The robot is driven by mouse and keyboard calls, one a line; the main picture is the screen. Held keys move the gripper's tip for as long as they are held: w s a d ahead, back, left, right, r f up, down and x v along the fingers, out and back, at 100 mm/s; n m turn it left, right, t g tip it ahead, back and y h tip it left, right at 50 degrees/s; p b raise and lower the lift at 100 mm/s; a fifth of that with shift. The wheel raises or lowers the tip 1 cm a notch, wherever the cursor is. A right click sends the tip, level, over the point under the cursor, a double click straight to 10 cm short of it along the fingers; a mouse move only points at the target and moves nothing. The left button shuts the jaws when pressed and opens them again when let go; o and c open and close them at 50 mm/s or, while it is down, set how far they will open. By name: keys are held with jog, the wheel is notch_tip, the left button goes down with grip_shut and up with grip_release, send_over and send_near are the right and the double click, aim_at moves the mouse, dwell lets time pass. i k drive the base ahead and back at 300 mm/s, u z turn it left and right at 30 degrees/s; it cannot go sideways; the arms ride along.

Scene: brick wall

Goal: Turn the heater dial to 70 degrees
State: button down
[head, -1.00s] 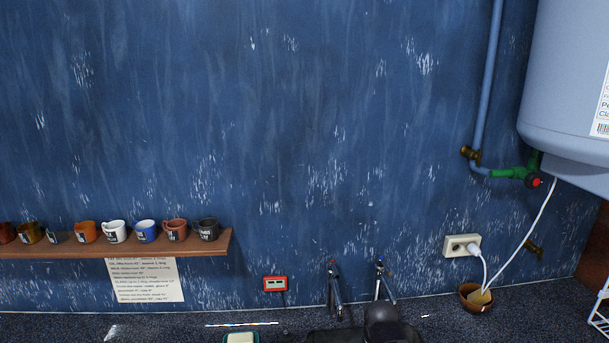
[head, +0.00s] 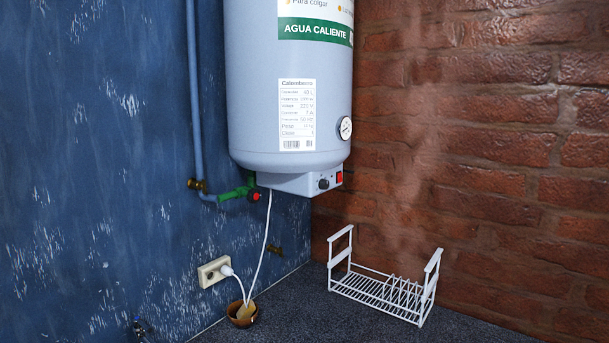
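The water heater (head: 250,110) is a pale grey-blue cylinder hanging in the corner, with a green "AGUA CALIENTE" band. Its small black dial (head: 323,184) is on the box under the tank, left of a red switch (head: 339,178). Which way the dial points is too small to tell. A round white gauge (head: 345,128) sits low on the tank's right side; its reading cannot be made out. My gripper is not in view.
A white wire dish rack (head: 385,290) stands on the dark counter (head: 460,325) below the heater. A cable runs from the heater into a brown pot (head: 241,314) by a wall socket (head: 213,271). A green pipe with a red valve (head: 255,196) is left of the heater.

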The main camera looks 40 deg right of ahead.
aim_at(324, 184)
jog(key=z, duration=0.85)
jog(key=k, duration=0.6)
jog(key=z, duration=0.35)
jog(key=i, duration=0.5)
jog(key=z, duration=0.05)
